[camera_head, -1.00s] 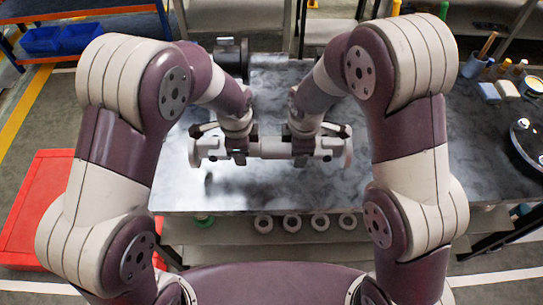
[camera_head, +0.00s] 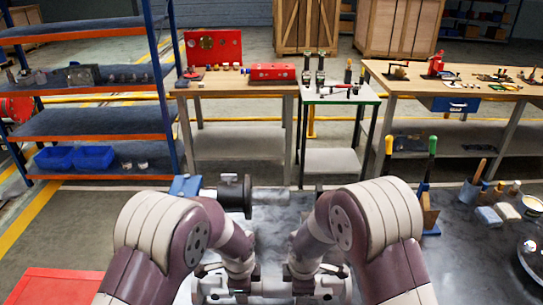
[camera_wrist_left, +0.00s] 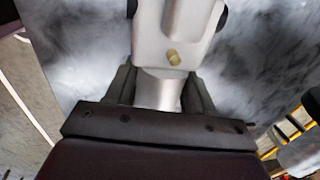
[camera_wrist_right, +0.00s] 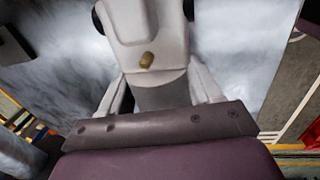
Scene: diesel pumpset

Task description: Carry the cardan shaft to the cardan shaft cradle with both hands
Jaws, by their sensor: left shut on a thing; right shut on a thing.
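The cardan shaft (camera_head: 272,287) is a light grey tube with wider yoke ends, lying across the bottom of the head view above the dark mottled tabletop. My left gripper (camera_head: 241,286) is shut on its left part and my right gripper (camera_head: 303,286) on its right part. In the left wrist view the shaft's yoke (camera_wrist_left: 178,38) with a brass fitting stands just beyond the fingers. The right wrist view shows the other yoke (camera_wrist_right: 146,35) likewise. The shaft looks roughly level. I cannot pick out the cradle with certainty.
A black flanged part (camera_head: 236,194) and a blue block (camera_head: 185,186) stand at the table's back left. Bottles, a brush cup (camera_head: 471,193) and small blocks are at right. Behind are a blue-orange shelf (camera_head: 85,124), wooden benches (camera_head: 237,87) and a green-edged stand (camera_head: 340,97).

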